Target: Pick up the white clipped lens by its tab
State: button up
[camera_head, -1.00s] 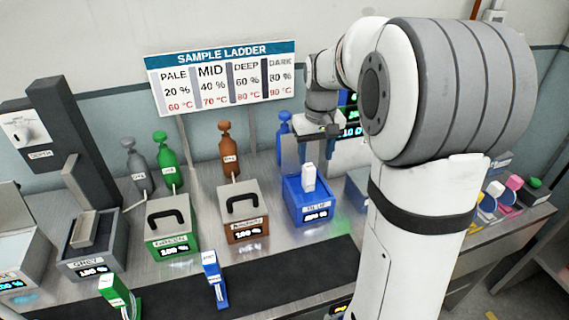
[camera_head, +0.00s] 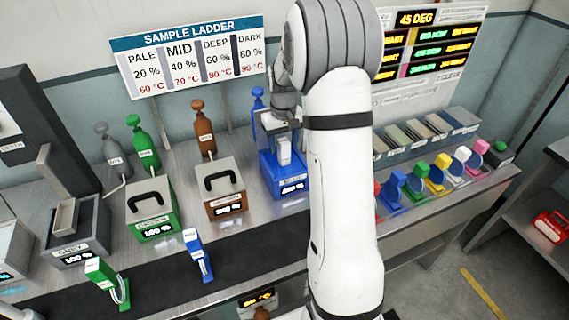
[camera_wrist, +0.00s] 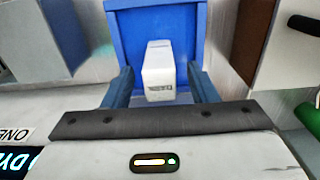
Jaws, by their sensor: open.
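A white block-like tab (camera_head: 284,151), which looks like that of the white clipped lens, stands up from the blue tank (camera_head: 291,186) in the head view. In the wrist view the tab (camera_wrist: 158,72) has a small dark label that I cannot read. Its lower part and any lens are hidden in the blue tank (camera_wrist: 130,22). My gripper (camera_wrist: 160,70) is open, with one dark blue finger on each side of the tab and a gap visible on both sides. In the head view my gripper is just above the tank, largely behind my wrist.
Brown (camera_head: 222,205), green (camera_head: 150,222) and grey (camera_head: 78,243) tanks stand left of the blue one. Blue (camera_head: 196,255) and green (camera_head: 102,285) clips stand on the dark strip in front. A row of coloured clips with a white one (camera_head: 460,157) is at right.

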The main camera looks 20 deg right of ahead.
jog(key=shift+f, duration=0.15)
grip_shut()
dwell(0.5)
